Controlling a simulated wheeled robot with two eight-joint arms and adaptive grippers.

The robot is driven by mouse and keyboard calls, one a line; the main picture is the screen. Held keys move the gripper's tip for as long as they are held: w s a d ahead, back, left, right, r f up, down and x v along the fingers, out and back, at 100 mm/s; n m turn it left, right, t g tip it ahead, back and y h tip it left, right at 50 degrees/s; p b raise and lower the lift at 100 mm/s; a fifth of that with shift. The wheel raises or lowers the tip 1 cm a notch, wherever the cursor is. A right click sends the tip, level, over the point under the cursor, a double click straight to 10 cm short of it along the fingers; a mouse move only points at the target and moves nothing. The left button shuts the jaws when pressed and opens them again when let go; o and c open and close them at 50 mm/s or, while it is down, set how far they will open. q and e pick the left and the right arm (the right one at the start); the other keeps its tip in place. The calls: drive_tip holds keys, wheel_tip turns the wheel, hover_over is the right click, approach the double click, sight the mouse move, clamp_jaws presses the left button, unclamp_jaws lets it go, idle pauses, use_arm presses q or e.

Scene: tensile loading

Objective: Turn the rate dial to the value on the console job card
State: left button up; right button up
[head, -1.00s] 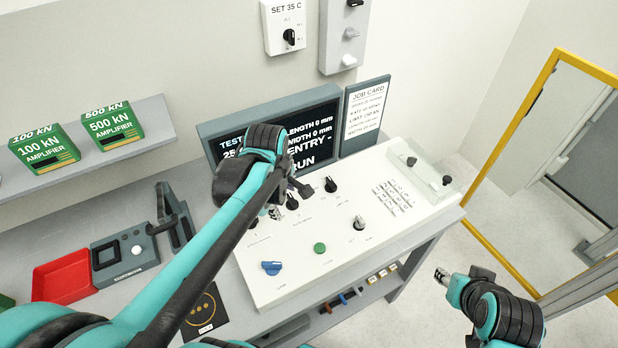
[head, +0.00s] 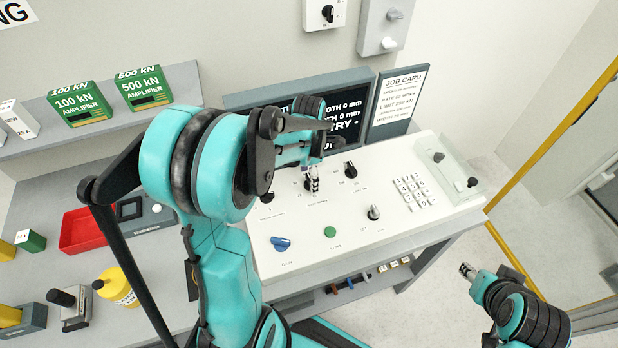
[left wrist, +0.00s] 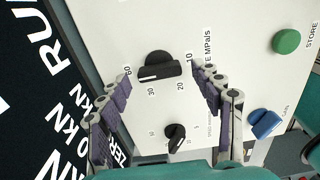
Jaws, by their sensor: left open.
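The rate dial (left wrist: 160,66) is a black knob on the white console panel (left wrist: 225,30), with printed values around it, including 60, 30, 20 and 10. A pale line shows on the knob's edge near the 30 side; its exact setting is unclear. My left gripper (left wrist: 160,72) is open, one finger on each side of the dial, apart from it as far as I see. In the head view my left gripper (head: 314,180) is over the console and largely hides the dial. The job card (head: 398,97) stands behind the console; its rate line is too small to read surely. My right gripper (head: 467,270) is off the console's right side.
The dark display (head: 350,118) stands behind. A red tray (head: 82,232) is on the left bench.

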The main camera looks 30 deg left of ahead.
use_arm(q)
drive_tip(key=shift+f, duration=0.2)
drive_tip(key=c, duration=1.2)
drive_tip(key=shift+o, duration=0.2)
